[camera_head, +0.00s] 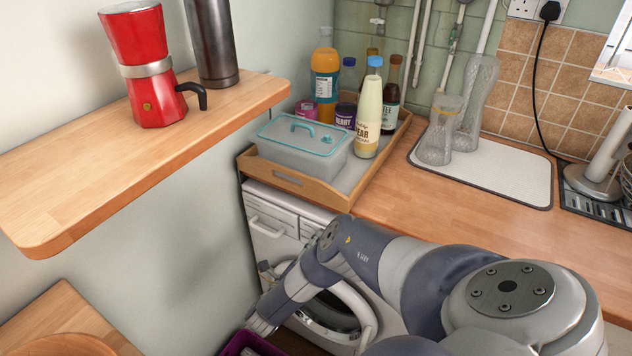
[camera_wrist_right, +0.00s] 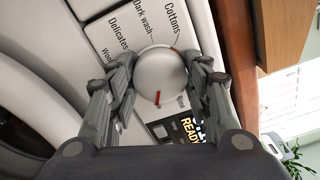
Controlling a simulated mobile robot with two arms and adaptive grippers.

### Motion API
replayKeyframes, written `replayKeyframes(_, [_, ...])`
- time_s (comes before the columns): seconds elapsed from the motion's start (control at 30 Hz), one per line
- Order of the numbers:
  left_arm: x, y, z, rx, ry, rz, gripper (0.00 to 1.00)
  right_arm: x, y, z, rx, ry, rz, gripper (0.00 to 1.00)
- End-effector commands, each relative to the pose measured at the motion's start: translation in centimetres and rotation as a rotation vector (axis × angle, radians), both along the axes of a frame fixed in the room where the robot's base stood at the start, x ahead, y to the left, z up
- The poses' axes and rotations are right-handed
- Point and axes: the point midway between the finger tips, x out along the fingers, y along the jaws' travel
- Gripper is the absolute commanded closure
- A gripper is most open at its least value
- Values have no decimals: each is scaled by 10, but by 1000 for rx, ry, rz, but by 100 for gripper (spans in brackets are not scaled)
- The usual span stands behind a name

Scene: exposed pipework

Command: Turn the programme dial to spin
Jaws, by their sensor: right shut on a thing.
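The programme dial (camera_wrist_right: 160,76) is a round white knob with a red mark at its lower edge in the right wrist view. The printed labels Cottons, Dark wash and Delicates, and a partly covered Wool, sit around it. My right gripper (camera_wrist_right: 165,68) is shut on the dial, one finger on each side. In the head view the washing machine (camera_head: 268,227) stands under the worktop; my right arm crosses its front and hides the dial. My left gripper is in neither view.
A lit display (camera_wrist_right: 188,128) reading READY is close to the fingers. A wooden shelf (camera_head: 60,185) with a red moka pot (camera_head: 150,70) juts out at left. A tray (camera_head: 285,182) with a tub and several bottles stands on the worktop (camera_head: 440,215) above the machine.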

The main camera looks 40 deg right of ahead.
Motion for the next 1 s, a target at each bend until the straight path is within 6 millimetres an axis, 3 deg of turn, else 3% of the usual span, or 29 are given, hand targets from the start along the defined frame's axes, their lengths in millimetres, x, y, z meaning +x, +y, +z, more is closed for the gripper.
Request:
replayKeyframes(0.4, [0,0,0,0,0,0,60,1,0,0,2,-10,2,78])
replayKeyframes(0.43, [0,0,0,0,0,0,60,1,0,0,2,-10,2,48])
replayKeyframes(0.5, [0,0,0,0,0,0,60,1,0,0,2,-9,1,34])
replayKeyframes(0.83, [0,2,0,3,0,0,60,0,1,0,2,-7,1,34])
replayKeyframes(1.0, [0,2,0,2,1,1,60,-3,14,-1,5,-5,2,34])
